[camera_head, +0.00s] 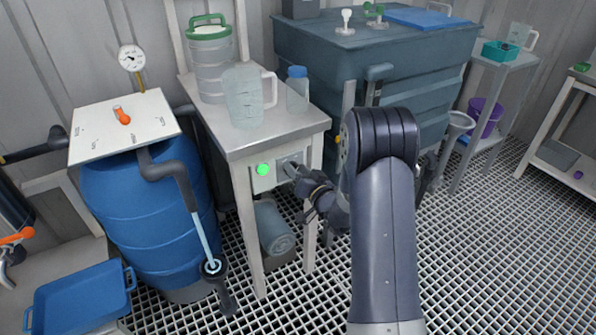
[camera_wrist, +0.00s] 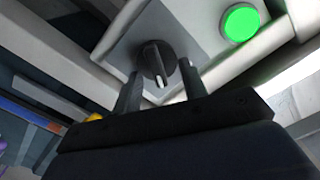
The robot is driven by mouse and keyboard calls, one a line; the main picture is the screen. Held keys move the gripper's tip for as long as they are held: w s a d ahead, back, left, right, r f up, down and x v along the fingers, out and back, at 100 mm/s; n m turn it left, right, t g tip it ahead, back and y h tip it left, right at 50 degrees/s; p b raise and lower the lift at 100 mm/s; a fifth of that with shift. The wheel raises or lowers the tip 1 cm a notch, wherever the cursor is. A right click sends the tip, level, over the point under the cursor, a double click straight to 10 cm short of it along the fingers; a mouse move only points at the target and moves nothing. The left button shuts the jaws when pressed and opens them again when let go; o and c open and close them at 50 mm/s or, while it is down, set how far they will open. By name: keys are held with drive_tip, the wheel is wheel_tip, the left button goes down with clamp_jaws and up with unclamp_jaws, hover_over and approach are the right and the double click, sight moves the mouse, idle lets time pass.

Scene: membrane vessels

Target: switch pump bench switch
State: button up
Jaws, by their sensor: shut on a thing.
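The pump bench switch (camera_wrist: 156,50) is a black rotary knob with a white mark, on a grey plate on the front of the bench. A lit green lamp (camera_head: 263,170) sits to its left in the head view; the lamp also shows at the upper right of the wrist view (camera_wrist: 241,22). My gripper (camera_wrist: 161,72) has one finger on each side of the knob and is shut on it. In the head view my gripper (camera_head: 297,171) reaches the bench's front panel and hides most of the knob.
The bench top (camera_head: 262,134) holds a clear jug (camera_head: 243,97), a blue-capped bottle (camera_head: 297,92) and a green-lidded canister (camera_head: 210,62). A blue barrel (camera_head: 140,215) stands left. A large grey-blue tank (camera_head: 320,58) stands behind right. Grating floor (camera_head: 490,250) is open at right.

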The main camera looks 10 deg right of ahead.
drive_tip(key=shift+s+a+n+b, duration=0.1)
drive_tip(key=shift+a+n+b, duration=0.1)
drive_tip(key=shift+n+b, duration=1.9)
drive_tip(key=shift+s+a+n+b, duration=0.1)
drive_tip(key=shift+a+n+b, duration=0.05)
drive_tip(key=shift+n+b, duration=1.95)
drive_tip(key=shift+a+n+b, duration=0.2)
drive_tip(key=shift+n+b, duration=1.4)
drive_tip(key=shift+b, duration=1)
drive_tip(key=o, duration=1)
drive_tip(key=shift+c, duration=0.2)
drive_tip(key=shift+s, duration=0.1)
drive_tip(key=p+v, duration=0.2)
drive_tip(key=v, duration=0.8)
drive_tip(key=shift+s, duration=0.3)
